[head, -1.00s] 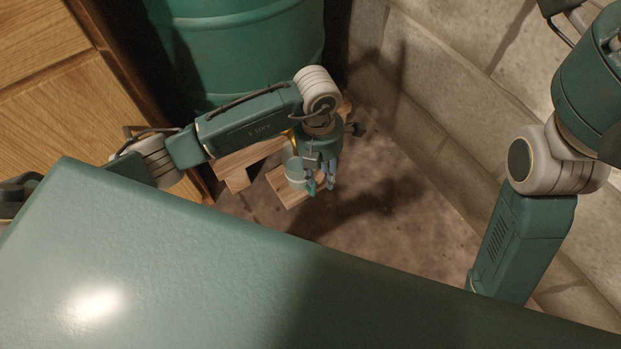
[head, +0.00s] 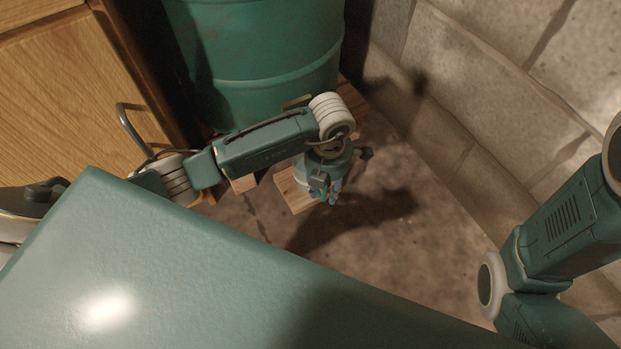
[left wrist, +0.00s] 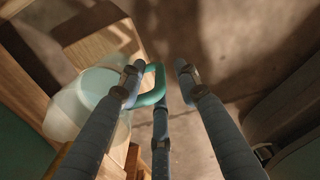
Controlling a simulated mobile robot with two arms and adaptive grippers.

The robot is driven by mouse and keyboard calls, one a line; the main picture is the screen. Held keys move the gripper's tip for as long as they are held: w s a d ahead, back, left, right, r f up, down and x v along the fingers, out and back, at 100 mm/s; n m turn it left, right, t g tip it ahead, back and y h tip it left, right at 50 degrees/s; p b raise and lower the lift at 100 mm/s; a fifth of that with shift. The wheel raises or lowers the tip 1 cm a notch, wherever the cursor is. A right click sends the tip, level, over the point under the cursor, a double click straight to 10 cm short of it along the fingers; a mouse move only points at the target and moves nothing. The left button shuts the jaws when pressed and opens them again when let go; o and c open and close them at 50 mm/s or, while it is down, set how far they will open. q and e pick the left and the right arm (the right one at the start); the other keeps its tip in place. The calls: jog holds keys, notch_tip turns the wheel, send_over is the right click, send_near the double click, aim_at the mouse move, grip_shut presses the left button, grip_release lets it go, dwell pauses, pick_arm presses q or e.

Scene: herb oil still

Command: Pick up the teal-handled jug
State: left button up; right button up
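The jug (left wrist: 80,105) has a pale, translucent body and a teal loop handle (left wrist: 154,88). It stands on a small wooden board (head: 292,194) low by the floor. In the head view my left gripper and arm hide most of it. My left gripper (head: 329,196) points down at the jug. In the left wrist view its fingers (left wrist: 158,72) are spread. The handle lies between them, close to or touching the left finger, with a gap to the right finger. My right gripper is out of view; only part of the right arm shows.
A large green drum (head: 262,65) stands behind the board. A wooden cabinet (head: 65,90) with a metal handle is at the left. A stone wall (head: 490,90) runs along the right. The bare floor (head: 400,240) right of the board is clear.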

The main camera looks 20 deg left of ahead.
pick_arm(q)
jog(key=shift+f, duration=0.45)
jog(key=shift+r, duration=0.1)
jog(key=shift+c, duration=0.2)
grip_shut()
jog(key=shift+r, duration=0.2)
